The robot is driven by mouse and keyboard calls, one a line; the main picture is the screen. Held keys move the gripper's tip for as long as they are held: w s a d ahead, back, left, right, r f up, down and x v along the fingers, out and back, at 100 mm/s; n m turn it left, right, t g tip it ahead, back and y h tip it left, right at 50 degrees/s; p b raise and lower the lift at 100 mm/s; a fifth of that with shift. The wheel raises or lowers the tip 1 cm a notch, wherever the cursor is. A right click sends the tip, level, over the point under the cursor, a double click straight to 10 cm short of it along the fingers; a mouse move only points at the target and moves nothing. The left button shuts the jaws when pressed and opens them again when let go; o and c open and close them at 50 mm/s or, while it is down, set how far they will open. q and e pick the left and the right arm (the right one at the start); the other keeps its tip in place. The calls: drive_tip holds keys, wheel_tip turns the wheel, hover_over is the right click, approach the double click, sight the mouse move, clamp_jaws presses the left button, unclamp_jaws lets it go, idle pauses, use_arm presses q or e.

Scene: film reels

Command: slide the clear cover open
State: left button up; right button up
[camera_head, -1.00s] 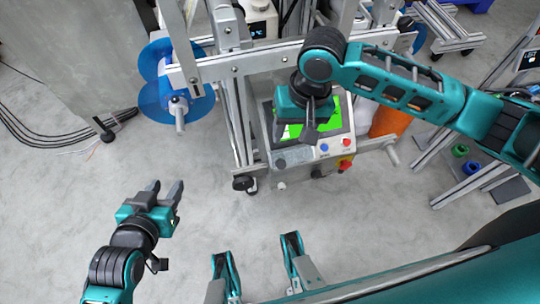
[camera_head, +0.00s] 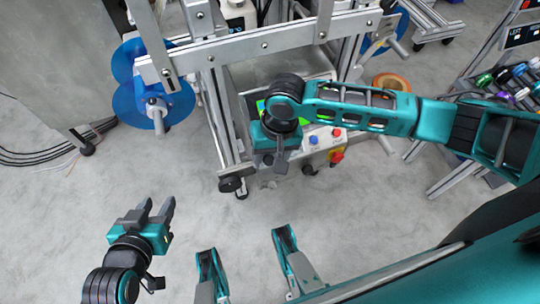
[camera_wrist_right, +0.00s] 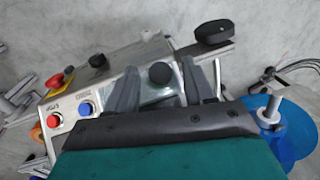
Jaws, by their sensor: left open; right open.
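I cannot make out a clear cover for certain in either view. My right gripper (camera_head: 275,160) is over the front left of a grey control box (camera_head: 324,145) with a green screen (camera_head: 303,117), which my arm largely hides. In the right wrist view the right gripper (camera_wrist_right: 170,70) is open. Its two fingers stand either side of a black knob (camera_wrist_right: 160,73) on the box; I cannot tell if they touch it. My left gripper (camera_head: 158,207) is open and empty over the bare floor at lower left.
A metal frame with a crossbar (camera_head: 264,45) stands behind and above the box. Blue reels (camera_head: 124,70) hang at its left. The box carries a blue button (camera_head: 314,140) and a red button (camera_head: 337,132).

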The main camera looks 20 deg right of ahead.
clamp_jaws()
idle(0.5)
